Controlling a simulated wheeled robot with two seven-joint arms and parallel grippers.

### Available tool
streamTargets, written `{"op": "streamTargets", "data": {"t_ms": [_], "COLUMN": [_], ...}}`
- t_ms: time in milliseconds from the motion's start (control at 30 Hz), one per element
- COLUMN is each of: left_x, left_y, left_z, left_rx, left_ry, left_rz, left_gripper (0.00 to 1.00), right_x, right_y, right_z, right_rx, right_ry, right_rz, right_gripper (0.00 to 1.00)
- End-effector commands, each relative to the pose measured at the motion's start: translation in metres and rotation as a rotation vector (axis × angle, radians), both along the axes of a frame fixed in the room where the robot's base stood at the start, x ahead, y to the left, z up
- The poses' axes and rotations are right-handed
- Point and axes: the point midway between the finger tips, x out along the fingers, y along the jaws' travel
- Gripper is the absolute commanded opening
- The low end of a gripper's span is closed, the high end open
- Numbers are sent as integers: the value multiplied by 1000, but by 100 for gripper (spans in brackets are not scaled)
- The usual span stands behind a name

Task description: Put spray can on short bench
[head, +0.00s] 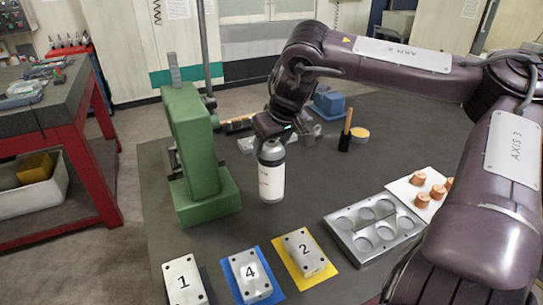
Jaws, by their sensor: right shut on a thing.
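A white spray can (271,181) with a grey top stands upright in the middle of the head view, just right of a green press-like stand. My right gripper (271,140) comes down from above and is shut on the can's top. I cannot tell whether the can's bottom touches the dark grey surface (330,200) below it. A red-framed bench (45,122) with a dark top stands at the left, apart from the can; no label shows which surface is the short bench. My left gripper is not in view.
The green stand (200,150) is close on the can's left. Numbered metal blocks (250,275) lie in front, and a metal tray with round hollows (372,222) lies at right beside copper pieces (420,200). Tools (38,85) lie on the red-framed bench.

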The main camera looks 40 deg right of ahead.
Motion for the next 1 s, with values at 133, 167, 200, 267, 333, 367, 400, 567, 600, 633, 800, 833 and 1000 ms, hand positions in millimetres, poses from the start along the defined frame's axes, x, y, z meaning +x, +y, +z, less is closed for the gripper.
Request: {"op": "streamTargets", "data": {"t_ms": [133, 167, 200, 267, 333, 367, 400, 567, 600, 633, 800, 833, 1000], "left_x": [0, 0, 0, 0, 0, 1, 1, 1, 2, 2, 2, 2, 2], "left_y": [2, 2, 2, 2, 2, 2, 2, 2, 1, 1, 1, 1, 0], "left_z": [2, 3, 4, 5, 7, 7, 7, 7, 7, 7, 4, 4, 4], "left_rx": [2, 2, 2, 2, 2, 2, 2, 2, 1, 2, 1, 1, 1], "left_ry": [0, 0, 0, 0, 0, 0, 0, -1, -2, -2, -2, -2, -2], "left_rz": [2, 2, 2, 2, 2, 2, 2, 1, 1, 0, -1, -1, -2], "left_gripper": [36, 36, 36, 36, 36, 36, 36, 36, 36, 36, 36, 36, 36], "right_x": [0, 0, -1, 0, 0, 0, 0, 0, 0, 0, 0, 0, 0], "right_y": [0, 0, 0, 0, 0, 0, 0, 0, 0, 0, 0, 0, 0], "right_z": [-9, -12, -17, -27, -38, -41, -44, -45, -45, -45, -49, -48, -49], "right_rx": [1, 1, 1, 1, 1, 1, 1, 0, -1, 0, 0, 0, 0], "right_ry": [-1, 0, 1, 2, 2, 1, 0, -2, -3, -2, -1, 0, 0], "right_rz": [0, 0, -1, 0, 0, 0, 0, 0, 0, 0, 0, 0, 0], "right_gripper": [9, 9, 9, 9, 9, 9, 9, 9, 9, 9, 63, 67, 81]}}
